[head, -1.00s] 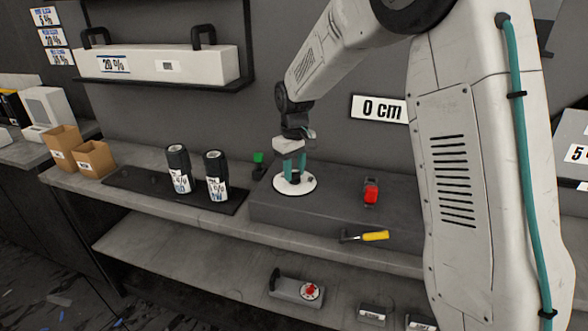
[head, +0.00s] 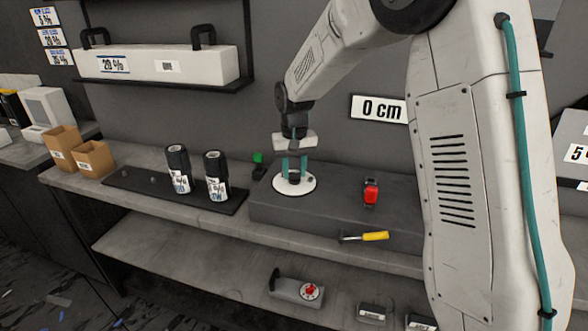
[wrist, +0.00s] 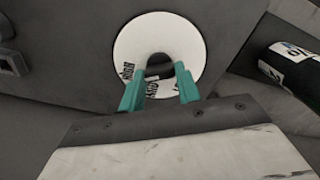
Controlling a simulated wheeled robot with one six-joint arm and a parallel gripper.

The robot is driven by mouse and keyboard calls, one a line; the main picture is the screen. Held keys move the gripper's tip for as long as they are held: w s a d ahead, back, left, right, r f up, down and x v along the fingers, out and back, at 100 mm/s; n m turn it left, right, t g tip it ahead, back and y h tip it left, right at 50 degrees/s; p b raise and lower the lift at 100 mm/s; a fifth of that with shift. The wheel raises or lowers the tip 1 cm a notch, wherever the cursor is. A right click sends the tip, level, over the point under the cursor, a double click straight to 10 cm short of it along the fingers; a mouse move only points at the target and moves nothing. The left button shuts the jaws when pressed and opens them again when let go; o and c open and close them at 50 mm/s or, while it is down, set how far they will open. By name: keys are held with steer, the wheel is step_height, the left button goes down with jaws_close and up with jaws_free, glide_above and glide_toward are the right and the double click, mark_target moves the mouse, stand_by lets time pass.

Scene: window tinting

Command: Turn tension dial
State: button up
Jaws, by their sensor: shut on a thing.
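The tension dial is a round white disc (head: 308,187) with a dark knob (head: 294,178) at its middle, on top of a dark grey block. In the wrist view the white disc (wrist: 133,47) carries black lettering, and the dark knob (wrist: 159,68) sits between the teal fingertips. My gripper (head: 294,172) points down over the disc, its teal fingers shut on the knob from both sides. In the wrist view my gripper (wrist: 160,80) covers the lower part of the disc, so some lettering is hidden.
The grey block (head: 335,215) also bears a red switch (head: 371,192). A "0 cm" sign (head: 379,109) hangs on the wall.

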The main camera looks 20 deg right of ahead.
mark_target(294, 172)
steer(key=shift+w+r, duration=0.1)
steer(key=o, duration=1)
step_height(294, 172, up, 8)
steer(key=shift+f, duration=0.1)
